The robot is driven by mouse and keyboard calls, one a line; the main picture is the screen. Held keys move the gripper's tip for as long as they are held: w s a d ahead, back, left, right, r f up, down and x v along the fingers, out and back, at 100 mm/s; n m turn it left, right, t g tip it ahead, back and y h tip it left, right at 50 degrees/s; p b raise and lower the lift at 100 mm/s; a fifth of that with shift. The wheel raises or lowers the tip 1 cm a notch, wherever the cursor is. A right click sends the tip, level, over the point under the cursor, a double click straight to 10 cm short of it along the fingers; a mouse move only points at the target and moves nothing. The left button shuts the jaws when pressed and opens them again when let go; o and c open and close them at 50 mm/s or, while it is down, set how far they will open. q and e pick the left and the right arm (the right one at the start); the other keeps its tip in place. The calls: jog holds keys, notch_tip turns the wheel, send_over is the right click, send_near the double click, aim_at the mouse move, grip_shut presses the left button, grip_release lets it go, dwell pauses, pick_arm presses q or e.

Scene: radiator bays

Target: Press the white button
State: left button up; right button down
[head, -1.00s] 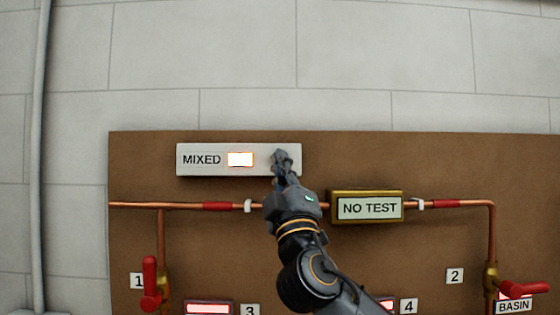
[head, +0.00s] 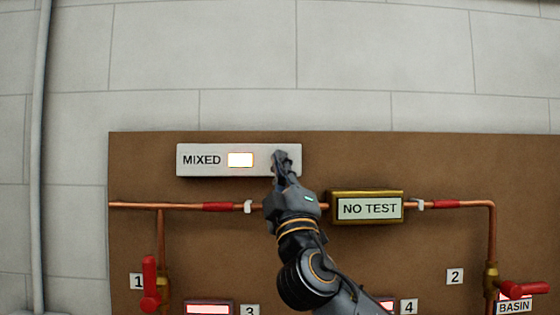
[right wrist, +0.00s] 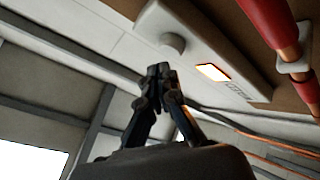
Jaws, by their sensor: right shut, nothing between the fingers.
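The white button (right wrist: 172,44) is a round knob on the white MIXED panel (right wrist: 150,18), seen in the right wrist view. The same panel (head: 200,172) shows in the head view, with a lit rectangular lamp (head: 240,160); there my right gripper hides the button. My right gripper (head: 281,156) is shut and empty, its fingertips in front of the panel's right end. In the right wrist view the fingertips (right wrist: 159,70) appear just below the button, with a small gap in the picture; I cannot tell whether they touch it. My left gripper is out of view.
A copper pipe (head: 185,205) runs below the panel, behind my right arm. A brass NO TEST box (head: 367,207) sits right of my gripper. Red-handled valves (head: 150,285) (head: 523,289) stand lower left and lower right. The wall above the brown board is clear.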

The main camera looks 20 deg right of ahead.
jog(key=shift+w, duration=0.1)
dwell(0.5)
jog(key=shift+w+d, duration=0.1)
jog(key=shift+w, duration=0.25)
jog(key=shift+w+d+h+b, duration=0.15)
jog(key=shift+w+h+b, duration=0.15)
jog(key=shift+w+b, duration=0.15)
dwell(0.7)
jog(key=shift+s, duration=0.15)
jog(key=shift+s+a, duration=0.25)
jog(key=shift+s, duration=0.45)
jog(key=shift+s, duration=0.1)
jog(key=shift+s+a+b, duration=0.15)
jog(key=shift+s+a, duration=0.1)
jog(key=shift+s, duration=0.5)
jog(key=shift+s+a+b, duration=0.2)
jog(key=shift+s, duration=0.6)
jog(key=shift+s+a+b, duration=0.15)
jog(key=shift+s+a, duration=0.1)
jog(key=shift+s, duration=0.5)
